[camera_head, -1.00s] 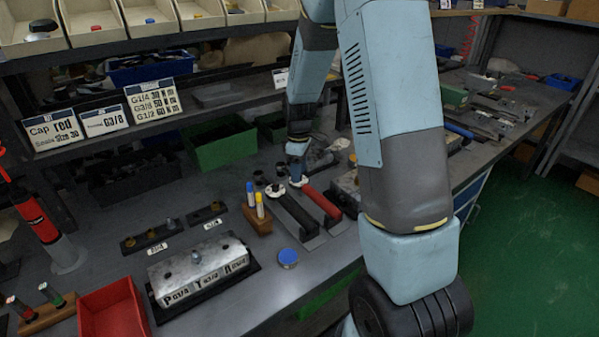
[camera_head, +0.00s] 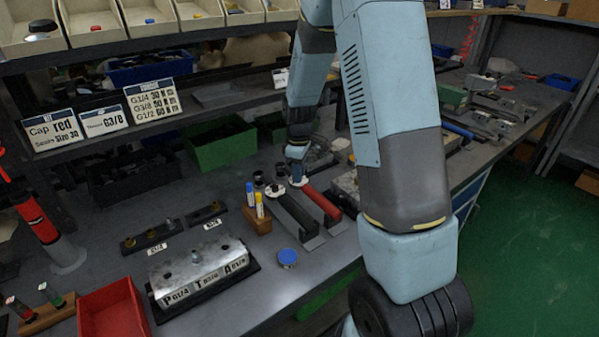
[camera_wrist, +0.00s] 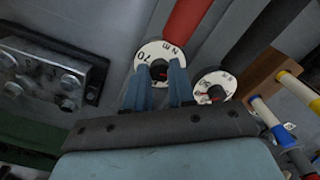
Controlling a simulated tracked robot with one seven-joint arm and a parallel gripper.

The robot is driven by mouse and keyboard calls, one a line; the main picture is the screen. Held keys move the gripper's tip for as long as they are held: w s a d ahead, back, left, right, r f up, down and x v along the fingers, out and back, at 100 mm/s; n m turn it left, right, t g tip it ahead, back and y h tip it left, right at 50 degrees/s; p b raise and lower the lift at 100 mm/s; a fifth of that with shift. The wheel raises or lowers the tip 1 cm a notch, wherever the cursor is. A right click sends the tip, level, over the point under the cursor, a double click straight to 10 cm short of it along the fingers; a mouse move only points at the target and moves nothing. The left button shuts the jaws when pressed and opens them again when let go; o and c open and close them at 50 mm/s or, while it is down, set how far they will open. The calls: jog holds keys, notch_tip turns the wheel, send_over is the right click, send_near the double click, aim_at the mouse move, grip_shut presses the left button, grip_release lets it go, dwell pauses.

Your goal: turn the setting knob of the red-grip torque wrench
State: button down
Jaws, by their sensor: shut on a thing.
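The red-grip torque wrench (camera_head: 322,203) lies in a grey holder on the bench in the head view. In the wrist view its red grip (camera_wrist: 188,28) runs up from a white round dial (camera_wrist: 147,54) marked 70 and N m. The dark setting knob (camera_wrist: 158,70) is at the dial's middle. My gripper (camera_wrist: 160,75) has its two blue fingers on either side of this knob and is shut on it; the fingers hide part of the knob and dial. A black-grip torque wrench (camera_head: 297,214) lies beside it, its own dial (camera_wrist: 214,86) just right of my fingers.
A wooden block with blue and yellow pens (camera_head: 257,218) stands left of the wrenches. A metal valve block (camera_head: 200,270), a blue-lidded tin (camera_head: 287,257) and a red tray (camera_head: 112,312) are nearer the front. Another bolted metal block (camera_wrist: 45,75) is close left in the wrist view.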

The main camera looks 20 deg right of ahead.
dwell(0.3)
jog(key=m, duration=0.4)
jog(key=shift+m, duration=0.4)
jog(key=m, duration=1.4)
jog(key=shift+m, duration=0.4)
jog(key=c, duration=0.9)
grip_release()
jog(key=shift+c, duration=0.2)
jog(key=shift+r, duration=0.1)
